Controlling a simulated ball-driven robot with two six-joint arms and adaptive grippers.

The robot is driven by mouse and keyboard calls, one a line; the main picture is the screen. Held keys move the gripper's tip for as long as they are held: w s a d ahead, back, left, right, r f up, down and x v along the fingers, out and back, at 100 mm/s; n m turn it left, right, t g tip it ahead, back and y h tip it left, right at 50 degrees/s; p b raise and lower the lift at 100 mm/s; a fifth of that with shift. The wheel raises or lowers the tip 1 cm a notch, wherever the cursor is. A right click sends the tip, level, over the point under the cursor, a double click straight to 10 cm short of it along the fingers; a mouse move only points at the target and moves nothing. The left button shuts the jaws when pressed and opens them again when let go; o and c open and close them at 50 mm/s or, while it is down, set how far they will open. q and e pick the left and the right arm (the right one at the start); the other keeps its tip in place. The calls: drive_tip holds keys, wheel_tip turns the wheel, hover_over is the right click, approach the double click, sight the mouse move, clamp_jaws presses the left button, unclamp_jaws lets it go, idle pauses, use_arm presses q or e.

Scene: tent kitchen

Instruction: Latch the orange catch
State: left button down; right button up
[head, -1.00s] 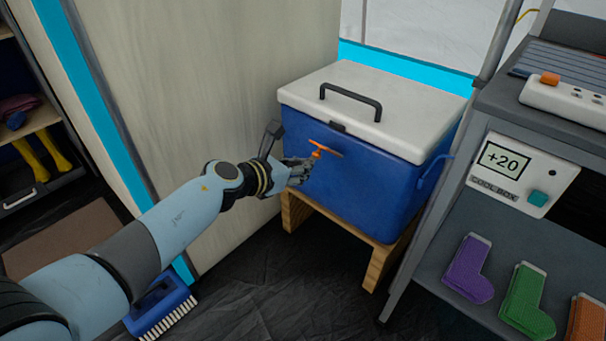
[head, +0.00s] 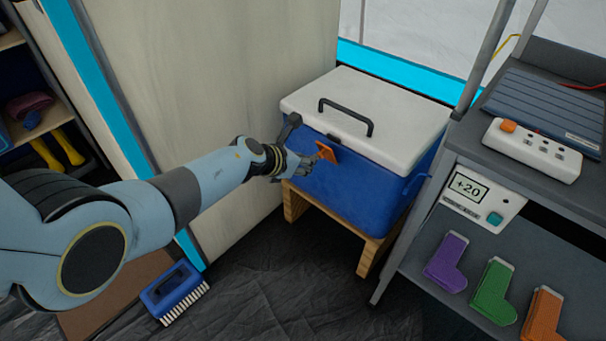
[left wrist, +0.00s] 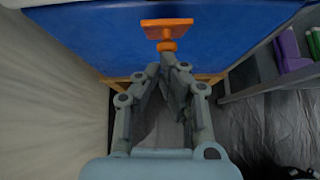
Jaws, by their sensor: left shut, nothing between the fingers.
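The orange catch (head: 327,152) is on the upper front of the blue cool box (head: 345,190), just below a small dark piece at the lid's edge. Its flat plate tilts out from the box front. The white lid (head: 395,115) lies down on the box. My left gripper (head: 307,162) is shut and empty, close to the catch at its lower left. In the left wrist view the catch (left wrist: 167,28) is just beyond the fingertips (left wrist: 160,64), with a short orange stem toward them. I cannot tell whether they touch. My right gripper is not in view.
The box stands on a wooden stand (head: 368,258). A pale panel (head: 225,110) is close on the left. A grey shelf unit (head: 440,295) on the right holds a display panel (head: 482,196), a power strip (head: 533,150) and socks. A blue brush (head: 173,290) lies on the dark floor.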

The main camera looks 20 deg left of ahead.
use_arm(q)
drive_tip(key=shift+w+d+r+p, duration=0.2)
drive_tip(key=shift+w+r+p, duration=0.2)
drive_tip(key=shift+r, duration=0.2)
drive_tip(key=shift+w+r, duration=0.1)
drive_tip(key=shift+r+p, duration=0.7)
